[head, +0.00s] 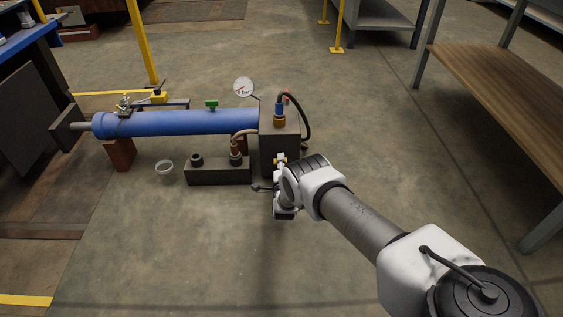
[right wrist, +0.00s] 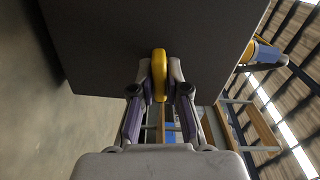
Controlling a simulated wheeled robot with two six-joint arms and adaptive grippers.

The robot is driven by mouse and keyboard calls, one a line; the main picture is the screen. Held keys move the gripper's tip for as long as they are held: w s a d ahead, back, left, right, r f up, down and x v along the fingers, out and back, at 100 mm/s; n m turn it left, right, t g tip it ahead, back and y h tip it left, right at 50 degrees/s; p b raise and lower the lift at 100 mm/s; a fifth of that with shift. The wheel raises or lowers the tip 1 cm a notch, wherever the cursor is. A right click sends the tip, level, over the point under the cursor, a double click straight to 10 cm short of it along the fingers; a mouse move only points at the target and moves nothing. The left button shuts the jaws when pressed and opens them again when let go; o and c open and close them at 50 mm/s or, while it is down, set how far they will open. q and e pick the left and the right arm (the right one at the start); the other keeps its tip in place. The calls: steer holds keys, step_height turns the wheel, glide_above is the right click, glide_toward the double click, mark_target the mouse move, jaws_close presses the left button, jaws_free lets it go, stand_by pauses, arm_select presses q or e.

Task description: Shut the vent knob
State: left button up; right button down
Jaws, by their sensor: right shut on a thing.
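The vent knob is a yellow knob on the face of a dark block (head: 275,140) at the right end of a blue cylinder (head: 180,122). My right gripper (head: 282,163) is at the block's front face in the head view, and my own wrist partly hides it. In the right wrist view the yellow vent knob (right wrist: 159,70) sits between the two fingertips of my right gripper (right wrist: 159,82), which are shut on it. The knob stands out from the dark block's face (right wrist: 100,45). My left gripper is not in view.
A gauge (head: 244,87) stands behind the cylinder. A lower dark block (head: 218,175) with fittings sits in front, beside a small clear dish (head: 164,167). Hoses loop near the block. A wooden-topped bench (head: 505,90) stands at the right. The floor in front is clear.

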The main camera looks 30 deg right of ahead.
steer(key=shift+m, duration=0.9)
steer(key=c, duration=1.2)
jaws_free()
steer(key=v, duration=1.2)
steer(key=shift+d, duration=0.1)
